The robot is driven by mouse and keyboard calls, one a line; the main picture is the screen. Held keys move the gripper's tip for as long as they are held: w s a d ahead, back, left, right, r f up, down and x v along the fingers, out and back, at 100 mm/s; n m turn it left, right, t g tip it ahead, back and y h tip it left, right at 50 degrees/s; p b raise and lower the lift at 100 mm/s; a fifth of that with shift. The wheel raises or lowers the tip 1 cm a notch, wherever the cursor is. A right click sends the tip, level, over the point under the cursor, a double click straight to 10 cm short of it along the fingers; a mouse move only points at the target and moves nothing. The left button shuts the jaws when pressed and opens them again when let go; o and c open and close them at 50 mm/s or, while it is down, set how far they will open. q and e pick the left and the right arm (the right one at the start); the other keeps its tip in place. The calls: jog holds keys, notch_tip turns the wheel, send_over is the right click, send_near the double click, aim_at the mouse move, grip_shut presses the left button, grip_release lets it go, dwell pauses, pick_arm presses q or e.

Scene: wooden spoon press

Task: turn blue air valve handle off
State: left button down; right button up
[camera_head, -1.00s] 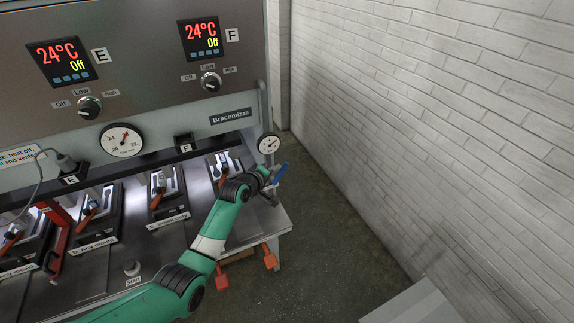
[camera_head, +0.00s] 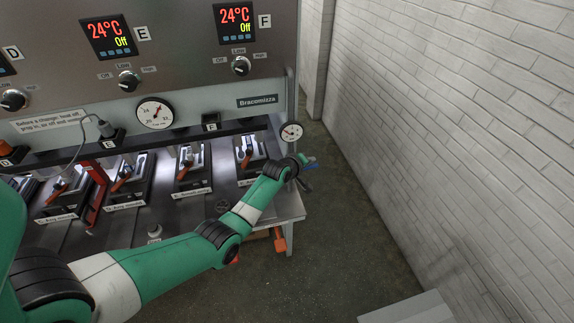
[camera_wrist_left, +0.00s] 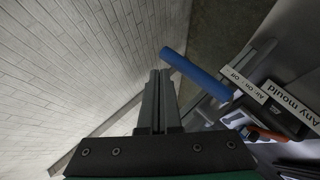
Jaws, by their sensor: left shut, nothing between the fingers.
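The blue air valve handle (camera_head: 312,166) shows beside the end of my left arm, at the right end of the press under a small gauge. In the left wrist view the blue handle (camera_wrist_left: 198,75) is a long bar running obliquely beside my fingers. A label (camera_wrist_left: 243,83) reading "Air: On / Off" lies near its far end. My left gripper (camera_wrist_left: 160,74) is shut and empty, its tips close to the free end of the handle; I cannot tell whether they touch. In the head view the wrist partly hides the left gripper (camera_head: 305,186). My right gripper is not in view.
The small gauge (camera_head: 291,132) stands above the valve. Mould stations with orange handles (camera_head: 247,157) line the press table (camera_head: 292,207). A white brick wall (camera_head: 460,130) is on the right, with bare floor (camera_head: 345,215) between.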

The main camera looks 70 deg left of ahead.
aim_at(311, 166)
pick_arm(q)
jog(key=shift+w+f, duration=0.25)
jog(key=shift+f, duration=0.15)
jog(key=shift+w+b, duration=0.1)
jog(key=shift+b, duration=0.2)
notch_tip(311, 166, up, 5)
jog(key=p, duration=0.4)
jog(key=shift+a+r, duration=0.1)
jog(key=shift+r, duration=0.1)
jog(key=d+r+p, duration=0.3)
jog(key=d+r, duration=0.2)
jog(key=r, duration=0.1)
jog(key=shift+s+r+p, duration=0.35)
jog(key=shift+r, duration=0.05)
